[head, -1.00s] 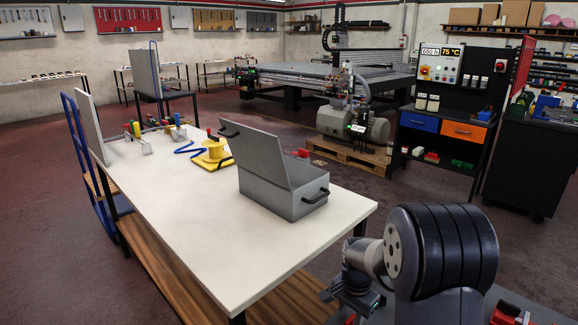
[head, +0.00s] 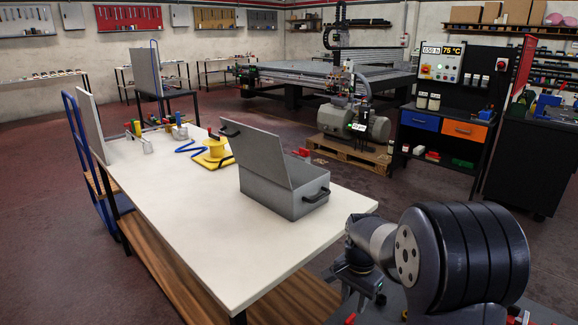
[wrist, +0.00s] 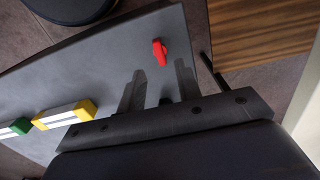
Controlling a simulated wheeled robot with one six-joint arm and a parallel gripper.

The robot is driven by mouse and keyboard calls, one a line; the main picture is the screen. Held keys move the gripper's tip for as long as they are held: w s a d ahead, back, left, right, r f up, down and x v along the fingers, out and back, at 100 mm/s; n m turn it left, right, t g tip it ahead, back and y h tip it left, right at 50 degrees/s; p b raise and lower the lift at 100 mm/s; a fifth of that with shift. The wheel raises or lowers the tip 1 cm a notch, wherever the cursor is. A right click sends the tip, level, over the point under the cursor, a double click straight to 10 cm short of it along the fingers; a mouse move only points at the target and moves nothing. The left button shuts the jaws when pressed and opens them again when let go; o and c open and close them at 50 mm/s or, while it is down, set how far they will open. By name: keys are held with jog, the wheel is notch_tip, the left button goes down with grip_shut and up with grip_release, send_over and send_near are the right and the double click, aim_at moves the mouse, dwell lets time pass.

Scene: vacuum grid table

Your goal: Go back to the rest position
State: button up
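My gripper (wrist: 158,84) shows in the wrist view with its two fingers apart and nothing between them. It hangs over a grey surface with a small red piece (wrist: 160,52) beyond the fingertips. In the head view my arm is folded at the lower right, beside the near right corner of the white table (head: 190,235). The gripper end points down there, clear of the tabletop, and its fingertips are hard to make out.
An open grey case (head: 290,203) stands on the table. A yellow-white block (wrist: 65,115) and a green block (wrist: 16,129) sit on the grey surface. A wooden shelf (head: 180,270) runs under the table.

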aim_at(350, 318)
notch_tip(350, 318, up, 4)
notch_tip(350, 318, down, 10)
jog(key=shift+f+b, duration=0.15)
jog(key=shift+b, duration=0.15)
jog(key=n, duration=0.3)
jog(key=shift+n, duration=0.4)
jog(key=n+b, duration=0.1)
jog(key=n, duration=0.3)
jog(key=shift+n, duration=0.4)
jog(key=n, duration=0.4)
jog(key=shift+n+b, duration=0.4)
jog(key=n+b, duration=0.1)
jog(key=n, duration=0.3)
jog(key=shift+n, duration=0.3)
jog(key=shift+r, duration=1.4)
